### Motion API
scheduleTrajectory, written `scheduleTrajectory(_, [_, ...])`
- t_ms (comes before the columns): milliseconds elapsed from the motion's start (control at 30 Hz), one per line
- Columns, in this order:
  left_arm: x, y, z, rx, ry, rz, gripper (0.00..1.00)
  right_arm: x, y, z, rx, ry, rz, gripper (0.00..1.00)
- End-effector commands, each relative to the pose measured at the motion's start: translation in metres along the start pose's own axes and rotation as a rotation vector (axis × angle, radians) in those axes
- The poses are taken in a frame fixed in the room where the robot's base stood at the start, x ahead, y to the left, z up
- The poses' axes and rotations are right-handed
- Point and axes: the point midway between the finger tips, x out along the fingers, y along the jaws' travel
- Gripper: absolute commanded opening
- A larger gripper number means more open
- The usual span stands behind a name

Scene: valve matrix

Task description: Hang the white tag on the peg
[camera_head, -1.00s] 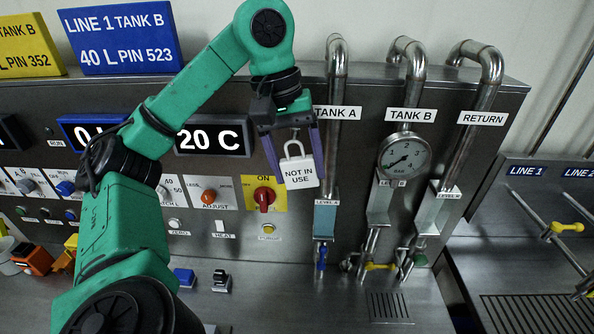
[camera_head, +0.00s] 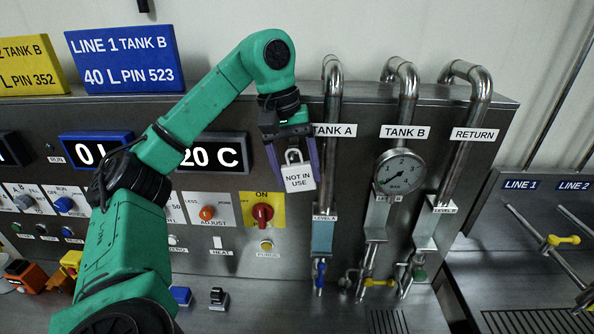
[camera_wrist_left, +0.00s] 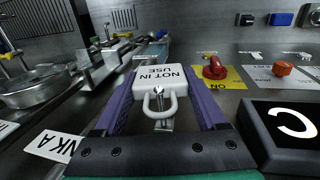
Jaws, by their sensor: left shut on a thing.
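The white tag (camera_head: 299,177) is shaped like a padlock and reads NOT IN USE. It hangs upright from its loop between the fingers of my left gripper (camera_head: 291,160), which is shut on it in front of the panel, left of the TANK A pipe. In the left wrist view the tag (camera_wrist_left: 160,76) lies between the purple fingers of the left gripper (camera_wrist_left: 161,88). A small metal tip, perhaps the peg (camera_wrist_left: 158,92), shows at the loop. I cannot tell whether it passes through.
A red knob (camera_head: 263,212) on a yellow ON plate sits left of and below the tag. The TANK A pipe (camera_head: 333,105) and a pressure gauge (camera_head: 400,171) stand to the right. The 20 C display (camera_head: 214,151) is left of the gripper.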

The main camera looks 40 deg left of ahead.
Motion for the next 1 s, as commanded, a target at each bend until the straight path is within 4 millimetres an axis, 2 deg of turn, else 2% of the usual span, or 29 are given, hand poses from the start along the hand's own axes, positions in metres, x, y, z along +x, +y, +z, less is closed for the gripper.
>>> scheduleTrajectory(467, [0.0,0.0002,0.0001,0.0,0.0,0.001,0.21,0.0,0.0004,0.0004,0.0,-0.001,0.001,0.5])
scheduleTrajectory(500, [0.0,0.0002,0.0001,0.0,0.0,0.001,0.85,0.0,0.0003,0.0003,0.0,-0.001,0.0,0.5])
scheduleTrajectory(533, [0.0,0.0002,0.0001,0.0,0.0,0.001,0.97,0.0,0.0003,0.0003,0.0,-0.001,0.0,0.5])
scheduleTrajectory(567, [0.0,0.0002,0.0001,0.0,0.0,0.001,1.0,0.0,0.0002,0.0003,0.0,-0.001,0.0,0.5])
scheduleTrajectory(1000, [-0.0069,0.0013,0.0003,0.003,0.0,0.002,1.0,0.0002,-0.0032,-0.0005,0.001,0.001,-0.004,0.5])
